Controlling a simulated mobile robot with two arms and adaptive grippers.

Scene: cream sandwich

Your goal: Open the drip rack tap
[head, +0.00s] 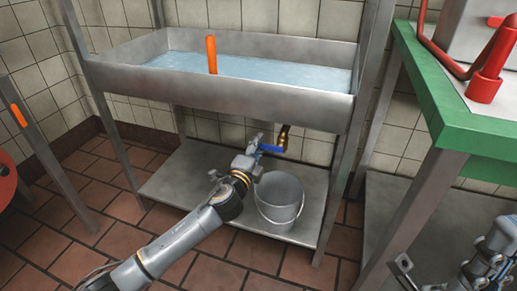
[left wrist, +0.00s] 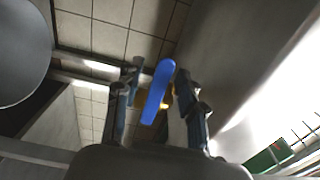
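The tap is a brass fitting (head: 283,138) with a blue lever (head: 271,148), below the front right part of the metal drip rack basin (head: 220,99). In the left wrist view the blue lever (left wrist: 157,92) stands slightly slanted between my fingers, with the brass part behind it. My left gripper (head: 258,143) is at the lever, its fingers apart on either side. A gap shows on the left; the lever's upper end is close to the right finger, and I cannot tell if they touch.
A grey bucket (head: 280,203) stands on the lower metal shelf (head: 186,184) under the tap. The basin holds bluish water (head: 260,68) and an orange-handled tool (head: 211,54). A green-edged table (head: 455,115) stands at the right. Tiled floor is open in front.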

